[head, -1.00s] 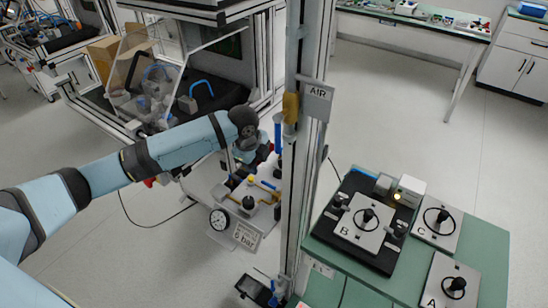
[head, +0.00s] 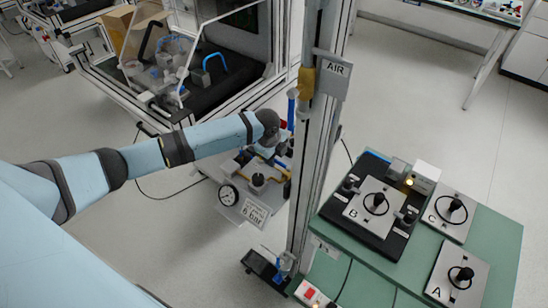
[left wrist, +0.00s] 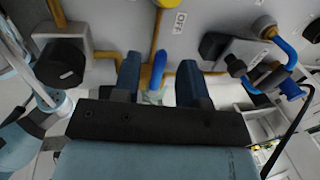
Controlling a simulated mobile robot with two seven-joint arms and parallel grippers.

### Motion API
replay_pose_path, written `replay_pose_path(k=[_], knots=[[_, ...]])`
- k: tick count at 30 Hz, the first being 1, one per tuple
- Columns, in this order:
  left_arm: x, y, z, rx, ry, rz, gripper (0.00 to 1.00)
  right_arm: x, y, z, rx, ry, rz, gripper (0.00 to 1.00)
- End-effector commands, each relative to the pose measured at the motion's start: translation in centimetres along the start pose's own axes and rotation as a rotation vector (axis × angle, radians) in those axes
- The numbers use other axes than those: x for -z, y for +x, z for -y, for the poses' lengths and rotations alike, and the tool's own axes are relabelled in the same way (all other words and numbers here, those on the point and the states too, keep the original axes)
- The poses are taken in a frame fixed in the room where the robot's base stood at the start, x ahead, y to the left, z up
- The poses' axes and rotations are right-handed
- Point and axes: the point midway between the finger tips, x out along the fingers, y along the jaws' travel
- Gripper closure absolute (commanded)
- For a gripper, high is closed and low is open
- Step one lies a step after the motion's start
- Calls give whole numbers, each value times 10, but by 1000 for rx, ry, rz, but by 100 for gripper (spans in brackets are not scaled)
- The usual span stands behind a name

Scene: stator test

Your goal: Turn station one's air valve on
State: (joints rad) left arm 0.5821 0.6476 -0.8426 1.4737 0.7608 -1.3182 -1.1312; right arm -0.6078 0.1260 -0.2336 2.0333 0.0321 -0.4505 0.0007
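The air panel (head: 226,178) is a light plate low behind the post, with brass pipes, a black knob (head: 258,183), a dial gauge (head: 228,195) and a "6 bar" label. In the head view my arm covers the lever. My right gripper is not in view.
A metal post (head: 316,150) with an AIR sign (head: 332,75) stands just right of the panel. A green table (head: 503,245) holds stations A, B and C at the right. A blue-handled fitting with hose (left wrist: 282,78) is right of the fingers.

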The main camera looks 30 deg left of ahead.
Motion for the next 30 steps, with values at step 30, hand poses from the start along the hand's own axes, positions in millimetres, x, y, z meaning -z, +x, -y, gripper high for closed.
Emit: replay_pose_path(k=[30], knots=[[0,8,3,-1,57,-12,100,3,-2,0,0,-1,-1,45]])
